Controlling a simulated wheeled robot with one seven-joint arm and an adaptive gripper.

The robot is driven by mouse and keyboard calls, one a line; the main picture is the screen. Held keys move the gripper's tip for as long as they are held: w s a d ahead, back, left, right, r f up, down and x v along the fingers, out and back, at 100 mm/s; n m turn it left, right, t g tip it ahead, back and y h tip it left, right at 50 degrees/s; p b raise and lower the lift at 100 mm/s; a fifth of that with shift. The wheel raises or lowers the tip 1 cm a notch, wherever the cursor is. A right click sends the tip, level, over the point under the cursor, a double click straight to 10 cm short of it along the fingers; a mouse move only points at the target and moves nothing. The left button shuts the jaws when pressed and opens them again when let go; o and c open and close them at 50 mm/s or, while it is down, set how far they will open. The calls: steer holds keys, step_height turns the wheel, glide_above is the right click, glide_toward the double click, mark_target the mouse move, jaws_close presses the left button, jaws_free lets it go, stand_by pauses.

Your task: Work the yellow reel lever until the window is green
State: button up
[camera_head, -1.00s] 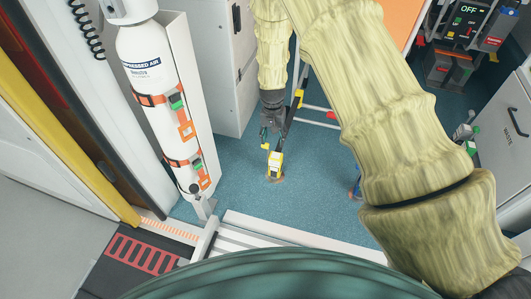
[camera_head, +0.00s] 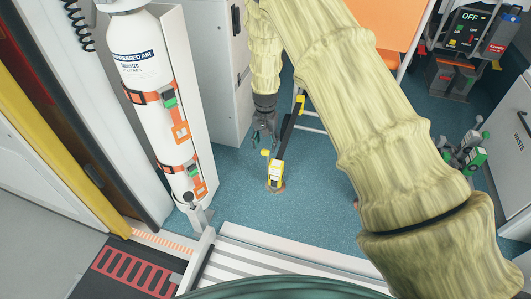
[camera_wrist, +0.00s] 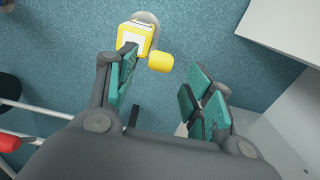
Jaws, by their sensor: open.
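The yellow reel (camera_head: 275,176) stands on the blue floor, with a dark strap running up from it. Its small yellow lever knob (camera_head: 265,153) sticks out to the left. In the wrist view the yellow reel body (camera_wrist: 134,38) with a pale panel is at the top, and the knob (camera_wrist: 160,61) lies beyond the gap between my fingers. I cannot make out a window colour. My gripper (camera_head: 263,137) is above and slightly left of the reel, fingers pointing down. It is open and empty in the wrist view (camera_wrist: 166,78), apparently not touching the knob.
A white compressed-air cylinder (camera_head: 150,85) is strapped upright at the left. A white cabinet (camera_head: 215,85) stands behind my gripper. An orange-seated frame (camera_head: 385,22) is at the back right. Blue floor (camera_head: 325,190) is clear right of the reel.

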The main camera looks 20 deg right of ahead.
mark_target(266, 150)
step_height(266, 150, down, 5)
steer(key=shift+f+b, duration=0.1)
steer(key=shift+b, duration=0.9)
jaws_close()
